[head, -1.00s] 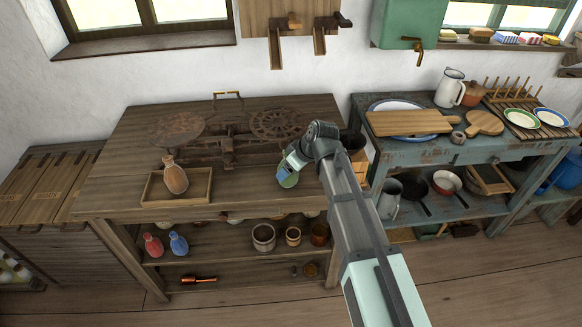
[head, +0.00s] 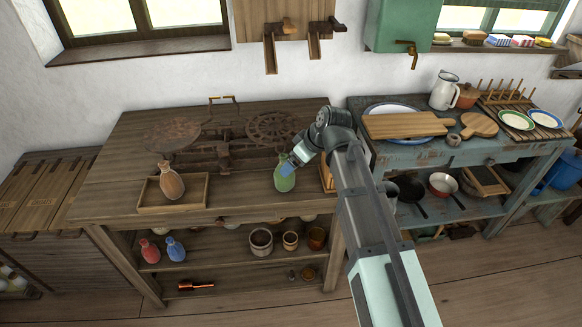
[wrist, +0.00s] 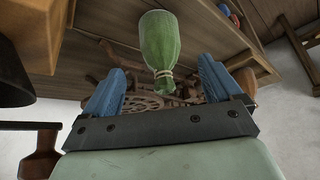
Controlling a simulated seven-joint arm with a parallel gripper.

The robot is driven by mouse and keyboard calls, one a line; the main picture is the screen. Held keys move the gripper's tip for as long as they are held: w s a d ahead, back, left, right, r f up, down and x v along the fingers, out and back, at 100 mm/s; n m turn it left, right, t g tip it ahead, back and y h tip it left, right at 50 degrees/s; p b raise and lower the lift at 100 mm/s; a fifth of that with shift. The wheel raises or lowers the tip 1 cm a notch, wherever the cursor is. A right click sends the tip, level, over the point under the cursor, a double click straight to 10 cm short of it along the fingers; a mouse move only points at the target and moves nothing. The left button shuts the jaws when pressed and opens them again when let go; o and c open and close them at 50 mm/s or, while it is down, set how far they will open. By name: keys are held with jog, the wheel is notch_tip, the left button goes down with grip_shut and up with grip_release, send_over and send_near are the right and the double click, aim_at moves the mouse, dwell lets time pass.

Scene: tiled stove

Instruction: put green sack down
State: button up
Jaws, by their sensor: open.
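The green sack (head: 284,178) stands upright on the wooden table (head: 240,190), near its front edge, right of the tray. In the wrist view the sack (wrist: 158,42) shows with its tied neck pointing toward my gripper. My gripper (head: 291,160) is at the top of the sack. In the wrist view its blue fingers (wrist: 160,75) are spread, with a visible gap on both sides of the sack's neck. My gripper is open and holds nothing.
A brown sack (head: 171,183) stands in a shallow wooden tray (head: 150,207) to the left. A rusty scale (head: 222,153) stands behind. Red (head: 150,252) and blue (head: 176,249) sacks and several pots are on the shelf below. A blue worktable (head: 425,157) stands right.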

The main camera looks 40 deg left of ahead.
jog(key=shift+v, duration=2.3)
jog(key=s+d+f+m+g+h, duration=0.15)
jog(key=d+f+m, duration=0.35)
jog(key=d+f, duration=1.35)
jog(key=s+d+f+m+g+h, duration=0.1)
jog(key=d+f+m+h, duration=0.3)
jog(key=d+f, duration=1.4)
jog(key=s+d+f+m+g, duration=0.2)
jog(key=s+d+f+m, duration=0.2)
jog(key=s+d+f, duration=0.5)
jog(key=s+d+f+m+g, duration=0.2)
jog(key=s+d+f+m, duration=0.3)
jog(key=s+d+f, duration=0.4)
jog(key=s+d, duration=0.1)
jog(key=s, duration=0.4)
jog(key=shift+d, duration=0.2)
jog(key=shift+f+h, duration=0.1)
jog(key=shift+h, duration=0.15)
